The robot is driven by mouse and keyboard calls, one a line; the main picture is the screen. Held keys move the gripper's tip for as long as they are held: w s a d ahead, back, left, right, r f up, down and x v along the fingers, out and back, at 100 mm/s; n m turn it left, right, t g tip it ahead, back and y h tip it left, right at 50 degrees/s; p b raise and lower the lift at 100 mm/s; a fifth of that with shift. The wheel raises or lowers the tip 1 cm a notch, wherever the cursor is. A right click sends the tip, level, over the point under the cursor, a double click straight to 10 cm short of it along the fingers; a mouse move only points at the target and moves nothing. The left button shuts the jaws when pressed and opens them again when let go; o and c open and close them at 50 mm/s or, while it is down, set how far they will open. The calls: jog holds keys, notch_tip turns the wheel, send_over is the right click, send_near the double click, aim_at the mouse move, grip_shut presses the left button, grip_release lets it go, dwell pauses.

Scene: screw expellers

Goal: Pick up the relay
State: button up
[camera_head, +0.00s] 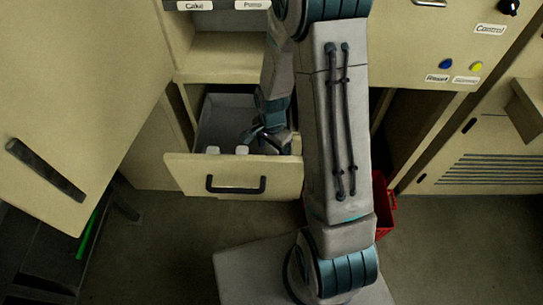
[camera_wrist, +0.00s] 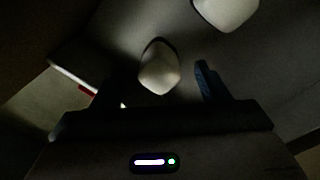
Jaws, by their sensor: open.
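Two small whitish pieces stand in the open drawer, a left one (camera_head: 212,150) and a right one (camera_head: 242,150), near its front panel. I cannot tell for certain which is the relay. In the wrist view one pale, rounded piece (camera_wrist: 158,68) lies ahead of the jaws, roughly between the fingers, and another (camera_wrist: 226,10) is at the top edge. My gripper (camera_head: 262,133) is inside the drawer, to the right of the pieces in the head view. In the wrist view my gripper (camera_wrist: 165,85) is open, with nothing visibly held. The left finger is very dark.
The pulled-out drawer (camera_head: 232,176) has a dark handle, and its walls surround my gripper closely. An open cabinet door (camera_head: 75,90) hangs at left. A red crate (camera_head: 382,200) stands on the floor behind my arm. A control panel (camera_head: 450,45) is at upper right.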

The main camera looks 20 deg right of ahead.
jog(key=shift+f, duration=1.4)
jog(key=c, duration=1.1)
